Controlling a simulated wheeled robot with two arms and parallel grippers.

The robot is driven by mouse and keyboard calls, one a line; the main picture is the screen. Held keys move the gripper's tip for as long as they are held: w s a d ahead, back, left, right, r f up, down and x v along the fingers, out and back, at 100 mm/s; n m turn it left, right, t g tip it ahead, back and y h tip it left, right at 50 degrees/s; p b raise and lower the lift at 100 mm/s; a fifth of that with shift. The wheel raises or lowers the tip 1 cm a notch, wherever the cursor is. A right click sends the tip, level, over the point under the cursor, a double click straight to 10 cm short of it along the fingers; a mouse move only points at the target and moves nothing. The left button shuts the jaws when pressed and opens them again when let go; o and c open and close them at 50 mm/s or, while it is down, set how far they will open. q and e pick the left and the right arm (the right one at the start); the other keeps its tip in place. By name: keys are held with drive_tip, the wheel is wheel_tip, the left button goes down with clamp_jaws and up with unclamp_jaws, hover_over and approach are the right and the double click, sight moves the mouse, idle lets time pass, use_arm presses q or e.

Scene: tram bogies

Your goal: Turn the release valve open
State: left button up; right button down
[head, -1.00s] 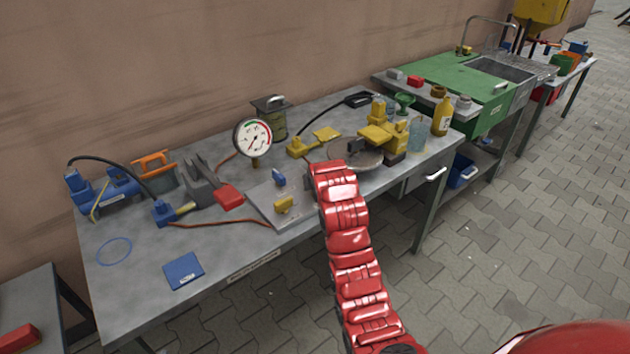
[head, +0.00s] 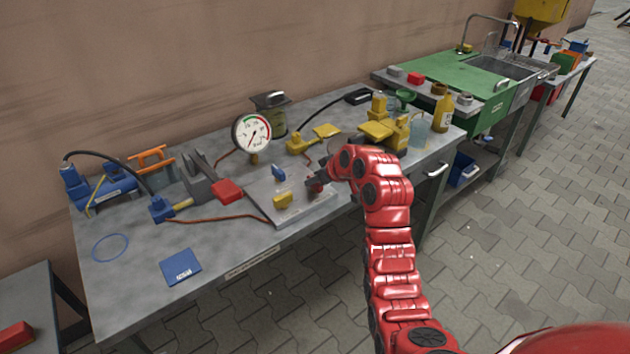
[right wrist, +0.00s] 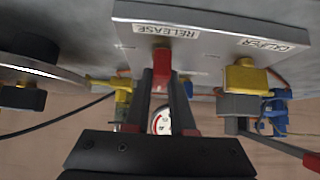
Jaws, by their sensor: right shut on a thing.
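The release valve (right wrist: 161,62) has a small red handle beside the RELEASE label on a grey valve plate (right wrist: 205,42). My right gripper (right wrist: 162,78) is shut on this handle, with a finger on each side. In the head view my right gripper (head: 317,183) reaches the right part of the valve plate (head: 262,192) from the right. There the gripper and wrist largely hide the release valve. A yellow valve (head: 283,200) and a blue valve (head: 278,171) stand on the same plate. My left gripper is not in view.
A pressure gauge (head: 251,133) stands behind the plate. Yellow fittings (head: 376,130) and a yellow bottle (head: 443,113) crowd the right end.

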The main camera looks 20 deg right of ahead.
drive_tip(key=c, duration=0.8)
unclamp_jaws()
drive_tip(key=shift+o, duration=0.2)
drive_tip(key=p+v, duration=0.6)
drive_tip(key=v, duration=1.1)
drive_tip(key=shift+s, duration=0.2)
drive_tip(key=shift+w+r, duration=0.1)
